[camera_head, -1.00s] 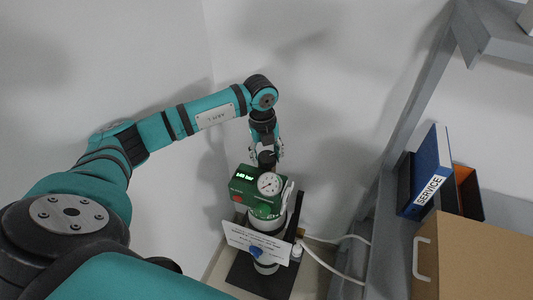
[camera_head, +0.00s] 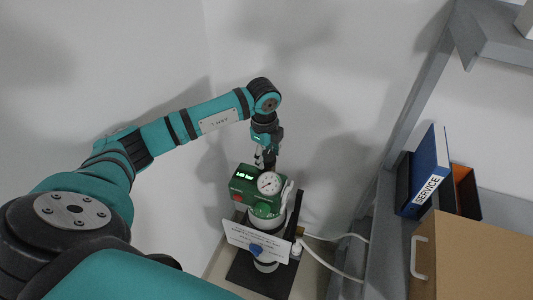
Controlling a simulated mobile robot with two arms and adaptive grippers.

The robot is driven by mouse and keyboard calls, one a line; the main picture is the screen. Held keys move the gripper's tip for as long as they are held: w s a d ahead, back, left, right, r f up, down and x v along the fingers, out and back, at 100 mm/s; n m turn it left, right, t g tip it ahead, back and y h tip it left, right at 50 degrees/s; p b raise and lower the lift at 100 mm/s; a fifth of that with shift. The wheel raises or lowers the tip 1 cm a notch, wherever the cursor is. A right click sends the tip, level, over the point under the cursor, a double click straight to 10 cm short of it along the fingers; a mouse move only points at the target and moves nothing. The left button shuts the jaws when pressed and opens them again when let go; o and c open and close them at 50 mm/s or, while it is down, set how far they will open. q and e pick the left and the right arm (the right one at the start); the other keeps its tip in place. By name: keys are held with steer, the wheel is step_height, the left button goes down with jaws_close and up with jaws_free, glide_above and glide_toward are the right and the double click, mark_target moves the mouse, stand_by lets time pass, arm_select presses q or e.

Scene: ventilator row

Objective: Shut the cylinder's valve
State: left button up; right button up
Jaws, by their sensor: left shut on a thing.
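My left gripper (camera_head: 265,160) points down at the back top edge of the green unit. It is shut on the valve, which is mostly hidden by the fingers and the unit. My right gripper is out of view.
A grey shelf frame (camera_head: 400,110) stands at the right, with a blue SERVICE binder (camera_head: 430,165), an orange-and-black box (camera_head: 466,190) and a cardboard box (camera_head: 470,255). White hoses (camera_head: 340,258) run right from the cylinder. White walls close the corner behind.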

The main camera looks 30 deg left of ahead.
mark_target(265, 158)
arm_select(q)
steer(key=shift+w+a+r, duration=0.1)
steer(key=shift+r, duration=0.05)
stand_by(0.3)
steer(key=o, duration=0.9)
step_height(265, 158, up, 12)
steer(key=s, duration=0.1)
